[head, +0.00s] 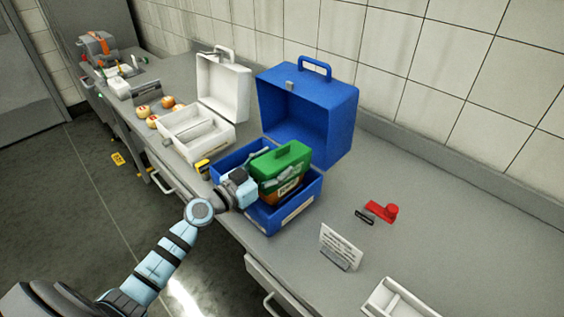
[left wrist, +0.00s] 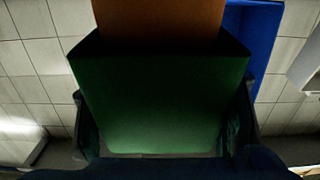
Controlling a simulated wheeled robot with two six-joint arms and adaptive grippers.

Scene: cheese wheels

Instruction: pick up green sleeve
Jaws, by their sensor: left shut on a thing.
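The green sleeve (head: 286,158) is around an orange-brown thing (head: 287,192) and shows above the open blue case (head: 275,222). In the left wrist view the green sleeve (left wrist: 155,100) fills the middle, with the orange-brown thing (left wrist: 160,18) coming out of it. My left gripper (head: 268,180) is shut on the green sleeve, one finger at each side of it in the left wrist view. Whether the sleeve still touches the case cannot be told. My right gripper is in neither view.
The blue case's raised lid (head: 322,125) stands behind the sleeve. An open white case (head: 190,140) is to the left, with several round cheeses (head: 143,111) beyond it. A sign (head: 341,246), a red object (head: 381,210) and a white tray (head: 395,300) are to the right. Bare counter lies between.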

